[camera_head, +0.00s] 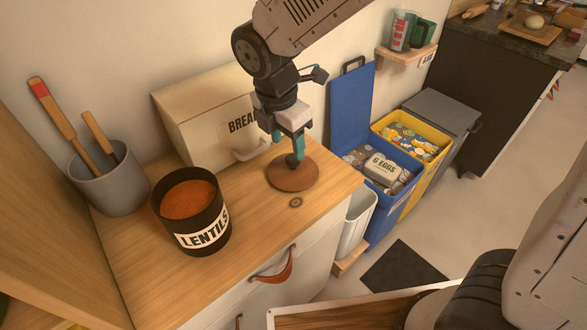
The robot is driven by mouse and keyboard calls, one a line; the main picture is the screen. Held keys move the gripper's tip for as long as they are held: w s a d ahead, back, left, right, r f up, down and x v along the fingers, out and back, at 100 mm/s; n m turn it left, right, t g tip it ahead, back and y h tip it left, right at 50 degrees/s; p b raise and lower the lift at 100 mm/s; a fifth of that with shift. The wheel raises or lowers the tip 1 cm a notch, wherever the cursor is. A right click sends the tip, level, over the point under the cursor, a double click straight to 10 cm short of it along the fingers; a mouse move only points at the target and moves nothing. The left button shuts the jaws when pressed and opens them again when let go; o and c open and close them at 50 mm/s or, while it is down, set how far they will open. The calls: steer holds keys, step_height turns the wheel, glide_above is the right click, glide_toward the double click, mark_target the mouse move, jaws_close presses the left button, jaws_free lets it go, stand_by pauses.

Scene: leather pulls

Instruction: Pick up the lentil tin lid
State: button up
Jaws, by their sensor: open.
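The lentil tin lid (283,179) is a round brown disc with a dark knob on top. It appears to lie flat on the wooden counter, near the right edge. My gripper (291,155) points down over it with its teal fingertips open, at or close to the knob. I cannot tell whether the fingers touch the knob, which they partly hide. The lentil tin (202,234) is dark with a white "LENTILS" label. It stands open on the counter to the left of the lid, full of orange-red lentils.
A cream bread box (188,117) stands close behind my gripper. A grey crock (108,182) with wooden utensils is at the left. The counter (258,226) is clear in front of the lid. Beyond its right edge are a white bin (355,222) and a blue bin (384,219).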

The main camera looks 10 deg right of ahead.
mark_target(293, 158)
steer(key=f, duration=0.2)
steer(key=d+f, duration=0.1)
steer(key=f, duration=0.3)
steer(key=shift+w+d+f, duration=0.1)
steer(key=shift+w+d, duration=0.1)
steer(key=shift+w, duration=0.1)
steer(key=c, duration=1)
